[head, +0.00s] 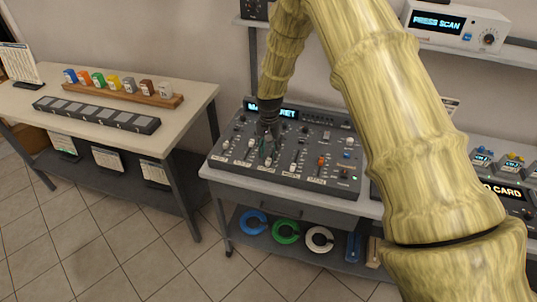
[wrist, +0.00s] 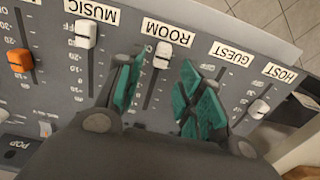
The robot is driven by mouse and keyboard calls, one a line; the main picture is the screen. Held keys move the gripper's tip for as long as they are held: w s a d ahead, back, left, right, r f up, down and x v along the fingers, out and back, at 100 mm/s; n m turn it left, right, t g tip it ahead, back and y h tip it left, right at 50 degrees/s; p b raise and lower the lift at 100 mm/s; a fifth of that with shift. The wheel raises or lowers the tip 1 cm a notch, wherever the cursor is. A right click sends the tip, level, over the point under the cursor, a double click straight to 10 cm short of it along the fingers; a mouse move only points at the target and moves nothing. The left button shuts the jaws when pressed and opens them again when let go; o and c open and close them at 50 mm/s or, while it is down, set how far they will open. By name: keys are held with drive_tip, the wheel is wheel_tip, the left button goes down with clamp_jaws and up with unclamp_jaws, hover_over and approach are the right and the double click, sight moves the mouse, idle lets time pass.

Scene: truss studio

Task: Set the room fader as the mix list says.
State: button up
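The mixing console (head: 335,138) stands on the middle bench, with a lit display at its back. In the wrist view, the picture is turned over and the room fader (wrist: 163,55) has a white cap near the ROOM label (wrist: 167,31), at the OFF end of its slot. My gripper (wrist: 165,88) has two teal fingers spread apart, one on each side of the ROOM slot. The cap shows in the gap between them, and I cannot tell if either finger touches it. In the head view my gripper (head: 268,152) is low over the console's faders. No readable mix list shows.
The music fader (wrist: 86,34) and guest fader (wrist: 192,67) flank the room fader closely; the host fader (wrist: 260,108) is farther right. An orange-capped fader (wrist: 20,61) is at the left. A sheet on a stand (head: 20,65) is on the left table, its text too small to read.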

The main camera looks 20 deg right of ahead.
sight(268, 162)
drive_tip(key=shift+s+f, duration=0.2)
drive_tip(key=shift+f, duration=0.2)
wheel_tip(268, 162, down, 2)
drive_tip(key=shift+w+f+p, duration=0.1)
drive_tip(key=shift+w+p, duration=0.05)
drive_tip(key=shift+p, duration=0.25)
drive_tip(key=shift+f, duration=0.1)
drive_tip(key=shift+c, duration=0.3)
clamp_jaws()
